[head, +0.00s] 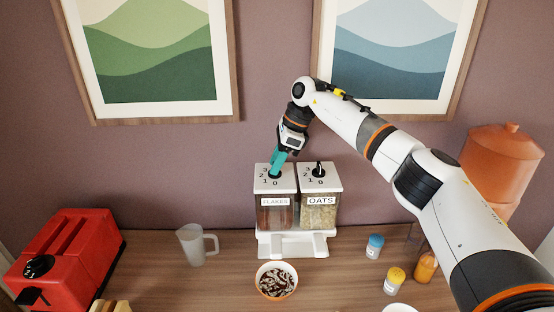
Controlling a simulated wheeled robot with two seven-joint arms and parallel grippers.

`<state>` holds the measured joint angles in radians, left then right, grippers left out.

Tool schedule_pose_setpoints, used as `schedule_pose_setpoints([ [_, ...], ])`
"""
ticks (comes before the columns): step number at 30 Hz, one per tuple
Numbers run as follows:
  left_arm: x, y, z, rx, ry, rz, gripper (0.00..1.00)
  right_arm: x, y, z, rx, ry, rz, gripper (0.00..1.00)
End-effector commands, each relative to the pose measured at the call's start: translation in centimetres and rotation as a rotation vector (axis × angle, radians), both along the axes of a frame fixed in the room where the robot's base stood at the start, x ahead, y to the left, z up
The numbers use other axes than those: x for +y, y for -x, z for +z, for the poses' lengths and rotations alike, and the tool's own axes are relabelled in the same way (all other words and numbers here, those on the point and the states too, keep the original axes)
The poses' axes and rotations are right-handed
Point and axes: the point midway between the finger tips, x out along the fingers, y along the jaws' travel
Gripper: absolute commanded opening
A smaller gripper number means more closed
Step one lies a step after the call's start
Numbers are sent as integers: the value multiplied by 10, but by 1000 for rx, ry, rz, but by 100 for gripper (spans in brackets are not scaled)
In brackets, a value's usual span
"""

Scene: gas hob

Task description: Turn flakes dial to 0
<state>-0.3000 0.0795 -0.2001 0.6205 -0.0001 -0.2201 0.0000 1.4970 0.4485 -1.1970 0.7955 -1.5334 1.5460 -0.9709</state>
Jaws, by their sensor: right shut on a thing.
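The cereal dispenser has two clear containers, labelled FLAKES (275,212) and OATS (319,214). The flakes dial (274,175) is on the white lid at the left, with numbers around it. My right gripper (276,170) has teal fingers and reaches down from above, shut on the flakes dial. The fingers hide most of the dial, so I cannot tell its setting. The oats dial (318,170) is a black knob on the right lid, apart from the gripper. My left gripper is not in view.
A bowl (276,280) with dark and white contents stands in front of the dispenser. Small jars (374,246) and an orange-brown urn (500,165) are at right, near my right arm.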

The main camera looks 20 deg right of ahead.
Motion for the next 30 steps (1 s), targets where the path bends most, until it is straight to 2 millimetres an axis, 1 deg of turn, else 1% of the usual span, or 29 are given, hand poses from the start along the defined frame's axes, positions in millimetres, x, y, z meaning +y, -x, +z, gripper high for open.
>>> schedule_pose_setpoints([
  [8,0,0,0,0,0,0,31,0,0,2,-4,-1,2,10],
  [9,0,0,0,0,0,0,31,0,-1,2,-5,-1,1,39],
  [12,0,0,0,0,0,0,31,0,0,2,-4,0,2,55],
  [20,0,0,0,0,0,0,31,0,0,1,-1,0,1,55],
  [23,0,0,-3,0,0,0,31,-2,0,5,-3,0,0,55],
  [26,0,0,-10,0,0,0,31,-6,1,15,-5,-1,-1,55],
  [30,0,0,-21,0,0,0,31,-17,4,41,-8,0,-1,55],
])
